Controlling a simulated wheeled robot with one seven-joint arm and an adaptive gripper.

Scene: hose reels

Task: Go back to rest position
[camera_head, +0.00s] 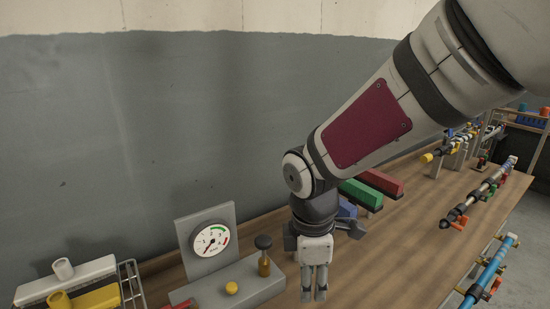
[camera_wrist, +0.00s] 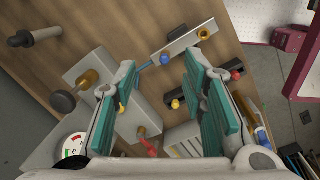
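My gripper (camera_head: 314,296) hangs below my bent arm, pointing down over the wooden bench (camera_head: 405,225), just right of the gauge block. In the wrist view my gripper (camera_wrist: 160,72) shows its two teal-padded fingers apart, with nothing held between them. Bench and fittings show through the gap. The bench's part behind my arm is hidden in the head view.
A pressure gauge (camera_head: 210,240) stands on a grey block with a brass-stemmed knob (camera_head: 264,257). Green (camera_head: 361,194) and red (camera_head: 382,182) blocks lie behind my gripper. Hose fittings (camera_head: 482,190) line the right. A wire rack (camera_head: 132,285) is at left. A grey wall rises behind.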

